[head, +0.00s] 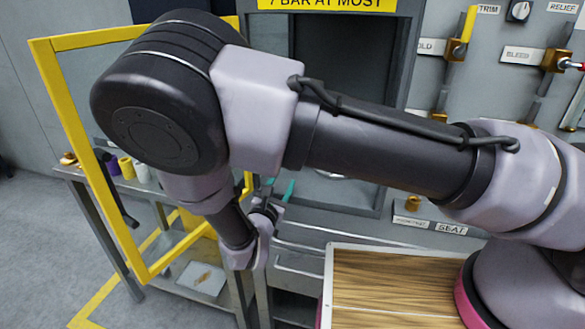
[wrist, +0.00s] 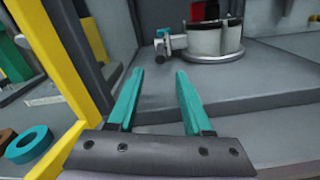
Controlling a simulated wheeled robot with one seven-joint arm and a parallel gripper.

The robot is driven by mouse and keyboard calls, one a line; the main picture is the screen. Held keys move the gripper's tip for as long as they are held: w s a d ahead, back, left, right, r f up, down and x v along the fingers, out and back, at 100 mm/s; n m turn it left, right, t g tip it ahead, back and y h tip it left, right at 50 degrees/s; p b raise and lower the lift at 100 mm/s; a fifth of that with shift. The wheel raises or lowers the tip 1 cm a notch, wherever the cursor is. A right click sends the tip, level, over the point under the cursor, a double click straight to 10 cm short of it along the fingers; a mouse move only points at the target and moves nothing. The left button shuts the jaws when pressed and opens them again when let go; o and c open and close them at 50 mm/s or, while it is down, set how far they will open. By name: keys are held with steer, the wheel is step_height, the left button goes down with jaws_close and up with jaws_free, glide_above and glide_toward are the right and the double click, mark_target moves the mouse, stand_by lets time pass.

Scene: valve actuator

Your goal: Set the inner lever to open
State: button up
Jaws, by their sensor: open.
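My gripper (wrist: 160,72) is open, with two teal fingers apart and nothing between them. In the head view, my gripper (head: 279,188) is at the lower front of the grey cabinet opening, partly hidden by my arm. In the wrist view, a round metal fitting (wrist: 214,42) stands on a grey surface beyond the fingertips. A small side valve with a blue part (wrist: 170,44) sticks out to its left, apart from the fingers. I cannot tell for sure whether this is the inner lever, or how it is set. My arm hides much of the cabinet in the head view.
A yellow frame (head: 86,150) stands left of the opening; its post (wrist: 58,60) is close left of the fingers. A blue ring (wrist: 29,145) lies at lower left. Labelled wall levers, including a yellow one (head: 469,25), are at right. A wooden board (head: 390,285) lies in front.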

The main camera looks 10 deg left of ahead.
steer(key=w, duration=0.5)
steer(key=w+d, duration=0.1)
steer(key=w, duration=0.2)
steer(key=shift+c, duration=0.2)
steer(key=shift+s, duration=0.1)
jaws_close()
stand_by(1.0)
